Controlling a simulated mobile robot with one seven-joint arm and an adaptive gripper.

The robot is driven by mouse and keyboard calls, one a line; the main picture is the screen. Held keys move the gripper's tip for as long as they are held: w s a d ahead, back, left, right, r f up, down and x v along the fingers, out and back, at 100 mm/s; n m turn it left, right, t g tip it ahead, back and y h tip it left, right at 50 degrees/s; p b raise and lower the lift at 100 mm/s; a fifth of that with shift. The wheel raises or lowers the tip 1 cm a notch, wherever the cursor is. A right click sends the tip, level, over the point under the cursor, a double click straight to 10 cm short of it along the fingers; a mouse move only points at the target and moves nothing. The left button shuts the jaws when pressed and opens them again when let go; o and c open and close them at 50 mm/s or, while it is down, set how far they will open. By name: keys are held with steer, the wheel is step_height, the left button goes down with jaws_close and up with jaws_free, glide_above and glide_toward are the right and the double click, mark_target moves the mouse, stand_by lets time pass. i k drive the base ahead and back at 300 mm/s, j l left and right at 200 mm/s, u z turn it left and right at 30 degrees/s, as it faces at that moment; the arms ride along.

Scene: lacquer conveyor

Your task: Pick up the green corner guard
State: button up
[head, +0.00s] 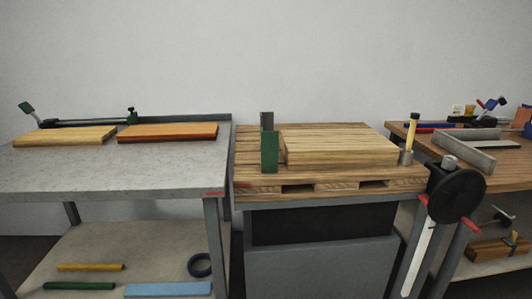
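The green corner guard (270,152) stands upright on the wooden pallet in the head view, near the front left corner of the stacked boards. It is a short, dark green piece. A grey upright piece (266,121) stands just behind it and is partly hidden by it. My gripper is not in view.
A stack of light boards (338,147) lies on the pallet (250,181). Left is a grey table (110,174) with two planks and a clamp. Right is a wooden bench with tools. A black reel-like disc (455,197) stands in front right.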

mark_target(269, 140)
steer(key=i+j+z, duration=0.15)
steer(key=j+z, duration=0.25)
steer(key=i+j+z, duration=0.15)
steer(key=z, duration=0.2)
steer(key=j+z, duration=0.4)
steer(key=i+j, duration=0.05)
steer(key=j, duration=0.05)
